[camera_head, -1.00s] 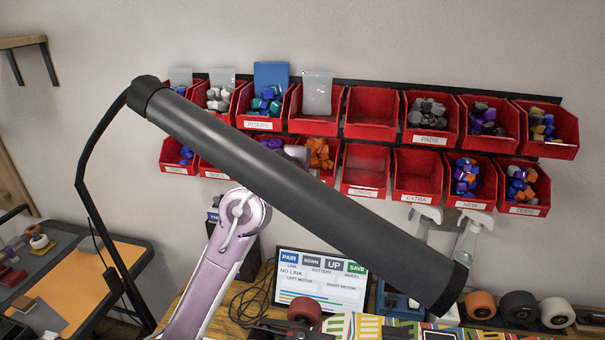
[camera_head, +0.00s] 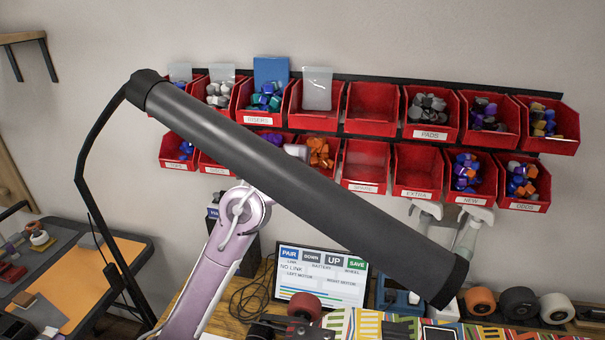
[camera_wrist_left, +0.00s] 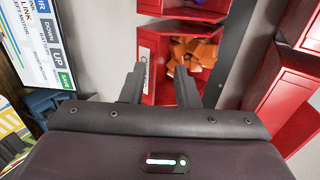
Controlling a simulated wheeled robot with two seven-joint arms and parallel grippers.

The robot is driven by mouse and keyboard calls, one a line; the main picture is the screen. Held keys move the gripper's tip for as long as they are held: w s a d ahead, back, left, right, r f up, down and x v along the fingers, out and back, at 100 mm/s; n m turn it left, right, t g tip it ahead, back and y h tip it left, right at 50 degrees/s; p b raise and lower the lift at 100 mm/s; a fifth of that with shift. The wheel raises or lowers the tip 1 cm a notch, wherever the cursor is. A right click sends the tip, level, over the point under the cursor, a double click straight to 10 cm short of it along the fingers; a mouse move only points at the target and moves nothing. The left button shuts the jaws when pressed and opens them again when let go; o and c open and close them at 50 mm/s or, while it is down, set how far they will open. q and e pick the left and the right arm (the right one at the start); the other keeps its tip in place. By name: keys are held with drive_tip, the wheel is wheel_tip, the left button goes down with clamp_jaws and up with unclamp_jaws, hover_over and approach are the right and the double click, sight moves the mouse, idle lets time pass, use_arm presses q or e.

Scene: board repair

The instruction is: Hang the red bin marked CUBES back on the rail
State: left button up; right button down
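I cannot read the name CUBES on any bin. A red bin of orange pieces (camera_head: 318,153) sits in the lower row in the head view, its front partly hidden by a black lamp. In the left wrist view a red bin of orange pieces (camera_wrist_left: 195,55) lies just beyond my fingertips, with a white label too small to read. My left gripper (camera_wrist_left: 160,85) has its two dark fingers well apart, and I see nothing clamped between them. Whether a finger touches the bin is unclear. In the head view the lamp hides this gripper. My right gripper is not in view.
The black lamp (camera_head: 300,185) crosses in front of the bins and my left arm. Other red bins line both rows; the SPARE bin (camera_head: 364,165) looks empty. A screen (camera_head: 320,277), spray bottles and wheels (camera_head: 520,304) stand below. Red bins flank the gripper's right side.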

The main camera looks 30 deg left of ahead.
use_arm(q)
drive_tip(key=b+v, duration=0.1)
drive_tip(key=v, duration=0.7)
idle(0.5)
drive_tip(key=shift+f, duration=0.1)
